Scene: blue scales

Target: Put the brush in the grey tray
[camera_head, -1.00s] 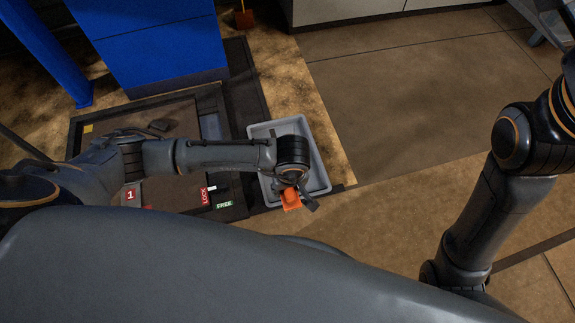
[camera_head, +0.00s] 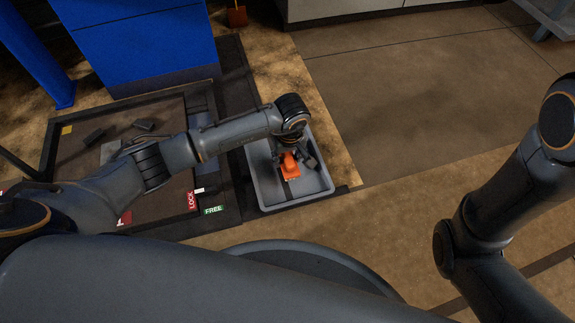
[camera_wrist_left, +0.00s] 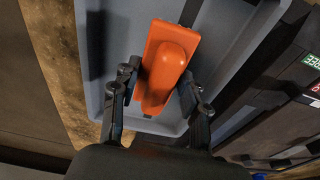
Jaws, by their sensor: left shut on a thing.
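The brush (camera_head: 291,168), an orange block-like piece, shows over the inside of the grey tray (camera_head: 311,189) in the head view. My left gripper (camera_head: 290,158) is over the tray and shut on the brush. In the left wrist view the brush (camera_wrist_left: 166,68) sits between the two dark fingers (camera_wrist_left: 158,88), with the grey tray (camera_wrist_left: 106,50) behind and around it. I cannot tell whether the brush touches the tray floor. My right arm shows at the right of the head view, but its gripper is out of view.
A dark-framed platform (camera_head: 230,205) with LOCK and FREE labels and small dark blocks (camera_head: 94,136) lies left of the tray. A blue cabinet (camera_head: 140,40) stands behind it. Brown floor (camera_head: 420,100) right of the tray is clear.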

